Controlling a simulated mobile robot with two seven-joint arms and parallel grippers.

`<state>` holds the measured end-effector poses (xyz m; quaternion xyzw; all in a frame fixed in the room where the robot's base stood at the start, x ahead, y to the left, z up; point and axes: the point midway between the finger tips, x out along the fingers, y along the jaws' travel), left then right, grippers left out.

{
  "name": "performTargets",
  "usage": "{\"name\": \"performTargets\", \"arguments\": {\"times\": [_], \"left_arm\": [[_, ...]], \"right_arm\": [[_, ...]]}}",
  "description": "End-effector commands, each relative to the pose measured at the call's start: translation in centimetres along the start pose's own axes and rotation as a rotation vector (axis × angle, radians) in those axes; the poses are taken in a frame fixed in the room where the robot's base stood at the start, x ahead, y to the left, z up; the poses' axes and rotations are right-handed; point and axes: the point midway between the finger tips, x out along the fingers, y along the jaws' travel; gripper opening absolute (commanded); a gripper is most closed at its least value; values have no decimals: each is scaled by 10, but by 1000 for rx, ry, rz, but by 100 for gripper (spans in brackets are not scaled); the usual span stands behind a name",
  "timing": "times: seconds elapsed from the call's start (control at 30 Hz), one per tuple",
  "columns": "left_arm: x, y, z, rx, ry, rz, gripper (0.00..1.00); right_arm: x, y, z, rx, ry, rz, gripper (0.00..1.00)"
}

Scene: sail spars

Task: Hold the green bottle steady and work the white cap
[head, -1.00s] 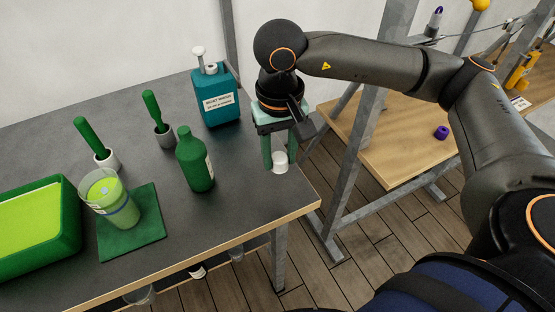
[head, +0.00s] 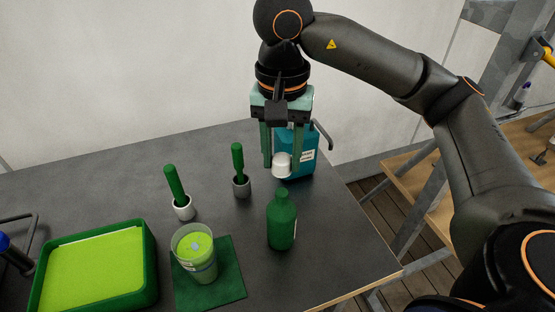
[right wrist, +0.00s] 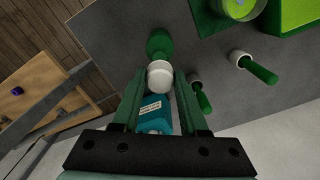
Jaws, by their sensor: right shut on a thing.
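The green bottle (head: 281,225) stands upright and uncapped on the dark table, right of the green mat. My right gripper (head: 282,160) points down and is shut on the white cap (head: 282,166). In the head view the cap shows above the bottle's neck, with a gap between them. In the right wrist view the cap (right wrist: 160,77) sits between the fingertips and the green bottle (right wrist: 160,43) shows just beyond it, partly covered. My left gripper is not in view, and nothing holds the bottle.
A teal pump bottle (head: 308,154) stands behind the right gripper. Two green-handled tools in pots (head: 183,208) (head: 242,186), a cup (head: 196,258) on the green mat (head: 228,284) and a green tray (head: 150,262) stand to the left. The table is clear right of the bottle.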

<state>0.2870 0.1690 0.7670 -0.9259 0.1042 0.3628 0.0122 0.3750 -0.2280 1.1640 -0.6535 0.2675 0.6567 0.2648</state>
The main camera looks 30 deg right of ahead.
Motion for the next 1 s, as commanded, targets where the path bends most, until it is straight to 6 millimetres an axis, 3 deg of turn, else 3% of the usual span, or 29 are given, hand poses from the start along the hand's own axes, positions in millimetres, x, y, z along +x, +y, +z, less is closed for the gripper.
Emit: {"name": "performTargets", "arguments": {"times": [0.4,0.7,1.0], "left_arm": [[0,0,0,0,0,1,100],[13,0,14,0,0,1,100],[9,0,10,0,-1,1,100]], "right_arm": [[-1,0,0,-5,1,0,0],[21,0,0,-8,1,0,0],[14,0,0,-9,1,0,0]]}}
